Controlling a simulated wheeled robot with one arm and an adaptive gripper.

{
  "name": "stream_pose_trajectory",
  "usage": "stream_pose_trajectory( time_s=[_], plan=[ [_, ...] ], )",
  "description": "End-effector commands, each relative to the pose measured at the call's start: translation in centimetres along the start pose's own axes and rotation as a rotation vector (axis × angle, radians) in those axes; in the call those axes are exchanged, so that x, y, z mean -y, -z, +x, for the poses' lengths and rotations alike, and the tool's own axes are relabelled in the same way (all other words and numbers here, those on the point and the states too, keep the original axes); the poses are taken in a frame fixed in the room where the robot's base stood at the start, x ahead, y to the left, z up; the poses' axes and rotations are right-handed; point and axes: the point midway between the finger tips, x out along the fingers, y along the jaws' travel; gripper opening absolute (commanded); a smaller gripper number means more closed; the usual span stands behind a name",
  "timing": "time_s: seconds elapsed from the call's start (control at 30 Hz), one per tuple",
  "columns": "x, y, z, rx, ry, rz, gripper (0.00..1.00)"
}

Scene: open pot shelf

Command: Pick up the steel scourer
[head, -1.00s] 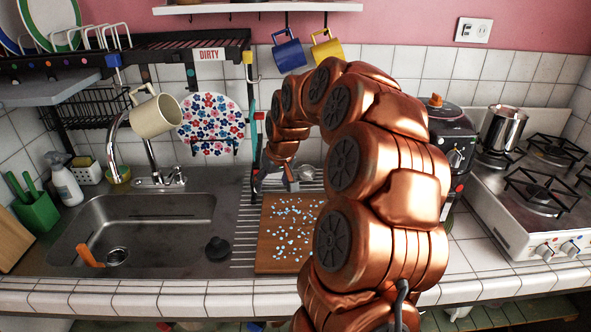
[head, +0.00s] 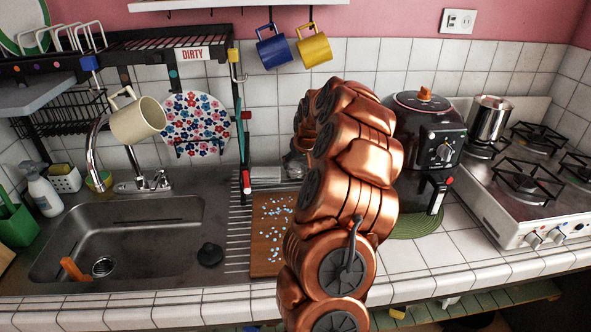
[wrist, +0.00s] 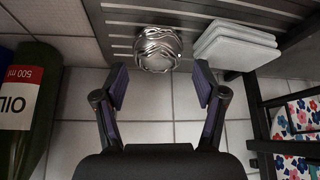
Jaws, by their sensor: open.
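The steel scourer (wrist: 157,48) is a shiny ball of curled metal on dark slats at the top of the wrist view. In the head view a greyish bit that looks like the scourer (head: 294,165) shows at the left edge of my arm, mostly hidden. My gripper (wrist: 160,83) is open and empty. Its two fingers point toward the scourer, one on each side of its line, with the scourer beyond the fingertips. My gripper is hidden behind my arm in the head view.
A stack of pale pads (wrist: 235,48) lies close right of the scourer in the wrist view. A green oil bottle (wrist: 38,105) stands at left, and a dark rack (wrist: 262,125) at right. A cutting board with bits (head: 268,235) lies on the counter. A black cooker (head: 428,128) stands right of my arm.

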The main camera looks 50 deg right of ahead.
Motion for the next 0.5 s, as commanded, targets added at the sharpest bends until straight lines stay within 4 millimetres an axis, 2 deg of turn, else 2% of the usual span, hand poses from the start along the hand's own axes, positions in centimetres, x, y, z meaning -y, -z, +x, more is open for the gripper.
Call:
stream_pose_trajectory(
  time_s=[0.17,0.5],
  plan=[
    [-0.1,0.2,0.8,0.002,0.0,0.001,0.71],
    [-0.3,0.5,4.0,0.003,-0.001,0.002,0.71]
  ],
)
